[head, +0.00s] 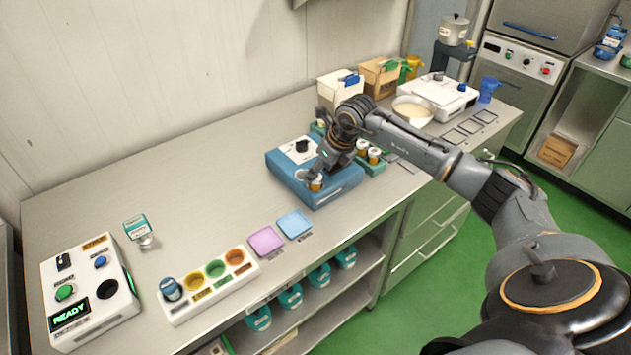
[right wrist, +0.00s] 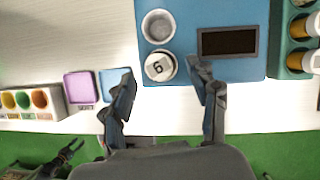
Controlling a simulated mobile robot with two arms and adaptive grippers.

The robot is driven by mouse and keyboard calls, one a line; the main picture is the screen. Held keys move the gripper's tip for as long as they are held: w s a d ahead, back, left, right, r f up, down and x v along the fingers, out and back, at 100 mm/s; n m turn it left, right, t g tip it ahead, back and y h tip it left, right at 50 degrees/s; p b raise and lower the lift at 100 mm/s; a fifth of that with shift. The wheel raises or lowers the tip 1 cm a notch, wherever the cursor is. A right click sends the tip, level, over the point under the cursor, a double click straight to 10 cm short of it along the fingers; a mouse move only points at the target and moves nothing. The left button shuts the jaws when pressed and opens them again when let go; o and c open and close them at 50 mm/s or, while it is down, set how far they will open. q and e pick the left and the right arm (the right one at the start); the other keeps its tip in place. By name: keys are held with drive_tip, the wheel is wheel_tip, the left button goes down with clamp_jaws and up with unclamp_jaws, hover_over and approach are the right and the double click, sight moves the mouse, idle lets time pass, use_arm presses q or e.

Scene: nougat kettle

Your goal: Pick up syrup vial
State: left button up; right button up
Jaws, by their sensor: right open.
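An amber vial (head: 316,185) with a pale cap stands in a well of the blue device (head: 341,190). In the right wrist view its white cap (right wrist: 160,67) bears a dark digit, a 6 or a 9. My right gripper (head: 313,177) is open over the device. In the right wrist view its fingers (right wrist: 161,76) are spread, with the cap between and just beyond the tips; I see no grip on it. More amber vials (head: 374,154) stand in a green rack (head: 374,168). A dark gripper-like part of mine (right wrist: 65,156) shows low in the right wrist view, its opening unclear.
An empty round well (right wrist: 158,25) lies beside the cap. A purple pad (head: 265,241) and a blue pad (head: 294,224) lie left of the device. A white holder with coloured wells (head: 208,291) and a control box (head: 88,290) stand farther left.

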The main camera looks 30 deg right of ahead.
sight(315, 185)
drive_tip(key=shift+p+x, duration=0.6)
drive_tip(key=shift+x, duration=1.4)
drive_tip(key=shift+r, duration=0.1)
clamp_jaws()
drive_tip(key=shift+r, duration=0.15)
